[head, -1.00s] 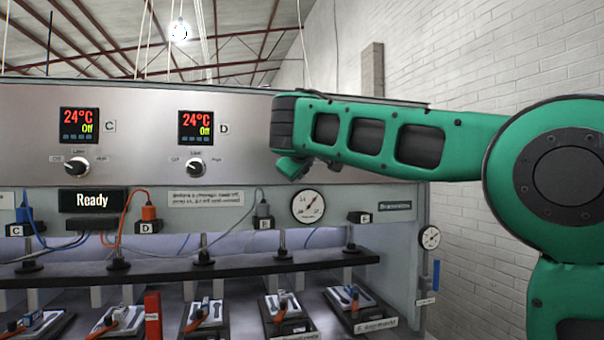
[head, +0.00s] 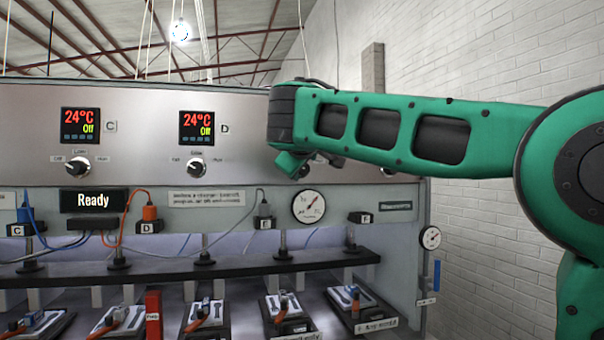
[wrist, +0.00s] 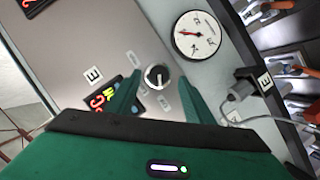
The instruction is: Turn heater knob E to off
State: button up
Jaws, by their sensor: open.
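Heater knob E (wrist: 156,77) is a round dark knob with a light pointer on the grey panel in the wrist view. Label E (wrist: 93,75) and a lit display (wrist: 108,94) with red and yellow characters are left of it; a finger partly covers the display. My gripper (wrist: 157,84) is open and empty. Its two green fingers point at the panel, one on each side of the knob in the picture; I cannot tell if they touch it. In the head view my gripper (head: 292,165) is close to the panel, and my arm hides knob E and its display.
Knob D (head: 196,168) and knob C (head: 78,165) are left on the panel, under displays reading 24°C Off. A pressure gauge (head: 309,206) is below my gripper and close beside the knob in the wrist view. Plugs, cables and a dark bar (head: 200,265) lie lower.

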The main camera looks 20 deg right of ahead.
jog(key=v, duration=0.7)
jog(key=shift+s, duration=0.25)
jog(key=shift+a, duration=0.1)
